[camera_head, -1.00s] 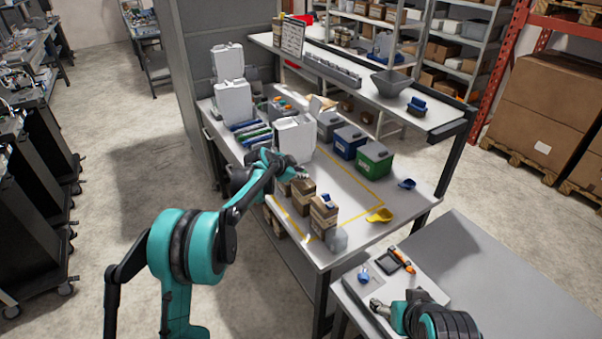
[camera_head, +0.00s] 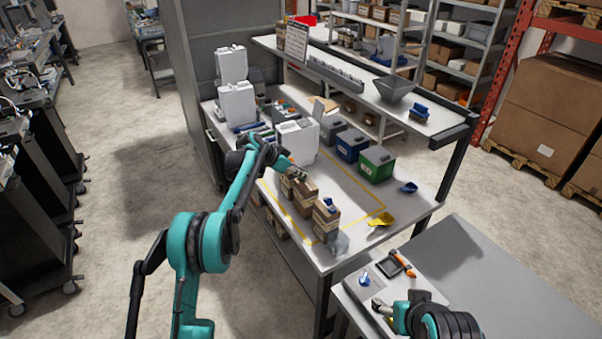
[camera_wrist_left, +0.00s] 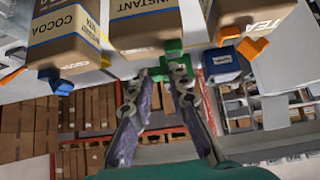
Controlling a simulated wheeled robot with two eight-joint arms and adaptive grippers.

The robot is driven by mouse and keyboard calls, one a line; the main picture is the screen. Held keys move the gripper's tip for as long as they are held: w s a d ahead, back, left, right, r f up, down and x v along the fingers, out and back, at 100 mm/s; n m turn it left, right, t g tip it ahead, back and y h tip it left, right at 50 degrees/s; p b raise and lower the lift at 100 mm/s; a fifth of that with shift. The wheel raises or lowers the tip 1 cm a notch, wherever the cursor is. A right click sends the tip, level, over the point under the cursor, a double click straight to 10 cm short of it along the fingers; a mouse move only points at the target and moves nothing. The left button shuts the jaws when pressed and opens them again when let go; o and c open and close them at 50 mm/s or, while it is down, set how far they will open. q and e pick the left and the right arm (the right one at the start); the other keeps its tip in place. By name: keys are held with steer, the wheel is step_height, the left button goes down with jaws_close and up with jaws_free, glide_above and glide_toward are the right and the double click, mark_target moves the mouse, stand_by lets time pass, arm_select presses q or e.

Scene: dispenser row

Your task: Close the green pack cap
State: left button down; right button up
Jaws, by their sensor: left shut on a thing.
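In the left wrist view, which looks upside down, a brown pack marked INSTANT (camera_wrist_left: 143,24) has a green cap (camera_wrist_left: 173,57) at its near edge. My left gripper (camera_wrist_left: 170,72) is shut on the green cap, its two fingertips against it. In the head view my left gripper (camera_head: 298,172) is at the row of brown packs (camera_head: 304,197) on the bench; the cap is too small there to make out. My right gripper (camera_head: 380,307) is over the small grey table, its jaws too small to judge.
A COCOA pack (camera_wrist_left: 65,32) and a TEA pack (camera_wrist_left: 250,20) flank the INSTANT pack closely. White canisters (camera_head: 299,137), a blue bin (camera_head: 350,146) and a green bin (camera_head: 377,166) stand behind. A yellow scoop (camera_head: 381,219) lies right. The bench middle is clear.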

arm_select(q)
steer(key=c, duration=1.6)
jaws_free()
steer(key=v, duration=1.2)
steer(key=shift+s, duration=0.1)
